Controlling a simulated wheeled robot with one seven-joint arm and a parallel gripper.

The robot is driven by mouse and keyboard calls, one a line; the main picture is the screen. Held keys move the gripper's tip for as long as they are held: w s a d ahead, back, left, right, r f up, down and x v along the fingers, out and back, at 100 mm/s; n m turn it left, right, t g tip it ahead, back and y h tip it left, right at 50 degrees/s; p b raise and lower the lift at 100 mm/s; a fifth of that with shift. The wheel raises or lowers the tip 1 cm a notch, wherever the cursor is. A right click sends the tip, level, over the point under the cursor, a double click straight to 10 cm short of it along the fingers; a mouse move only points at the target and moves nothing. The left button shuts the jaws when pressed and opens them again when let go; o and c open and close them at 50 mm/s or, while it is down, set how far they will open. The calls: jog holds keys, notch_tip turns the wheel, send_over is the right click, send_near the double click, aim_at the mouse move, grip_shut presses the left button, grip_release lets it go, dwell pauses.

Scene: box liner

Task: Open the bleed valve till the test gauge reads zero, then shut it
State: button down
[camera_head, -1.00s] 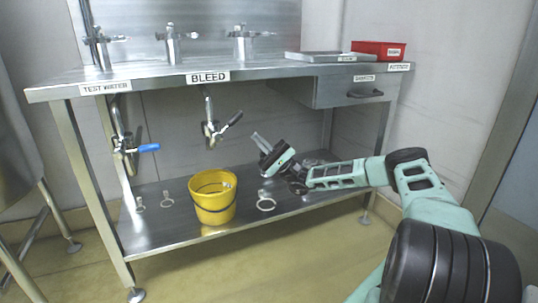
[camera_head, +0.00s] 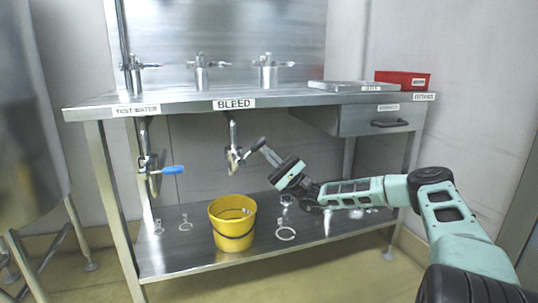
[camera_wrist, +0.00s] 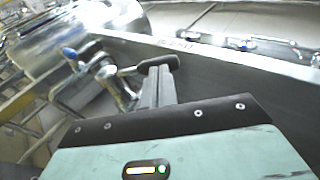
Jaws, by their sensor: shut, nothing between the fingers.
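The bleed valve (camera_head: 233,160) hangs on a pipe under the bench edge, below the BLEED label (camera_head: 234,104). Its lever with a black grip (camera_head: 258,144) slants up to the right; the grip also shows in the wrist view (camera_wrist: 158,62). My gripper (camera_head: 267,152) is shut and empty, its fingertips at the grip, apparently against it. Whether they touch is hard to tell. A yellow bucket (camera_head: 232,238) stands on the lower shelf below the valve. I cannot make out a test gauge or its reading. No flow shows at the spout.
A blue-handled valve (camera_head: 172,170) hangs at left under the TEST WATER label (camera_head: 136,110). Several clamps lie on the lower shelf (camera_head: 180,262). A red bin (camera_head: 402,80) and a flat metal tray (camera_head: 352,87) sit on the bench top, above a drawer (camera_head: 375,121).

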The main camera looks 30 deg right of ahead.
aim_at(264, 138)
jog(key=r+n+g+h+p, duration=0.1)
jog(key=r+g+p, duration=0.1)
jog(key=p, duration=0.2)
jog(key=a+r+n+g+h+p, duration=0.1)
jog(key=r+g+p, duration=0.1)
jog(key=p, duration=0.3)
jog(key=shift+w+a+r+h, duration=0.2)
jog(key=shift+r+h, duration=0.05)
jog(key=shift+h, duration=0.15)
jog(key=g+h+p, duration=0.1)
jog(key=p, duration=0.1)
jog(key=a+r+n+h+p, duration=0.1)
jog(key=p, duration=0.2)
jog(key=shift+w+a+r+g, duration=0.1)
jog(key=shift+w+a+g, duration=0.15)
jog(key=shift+g, duration=0.15)
jog(key=shift+w+a+r+n+g+h+p, duration=0.1)
jog(key=shift+a+n+g+h+p, duration=0.3)
jog(key=shift+h+p, duration=0.6)
jog(key=shift+a, duration=0.15)
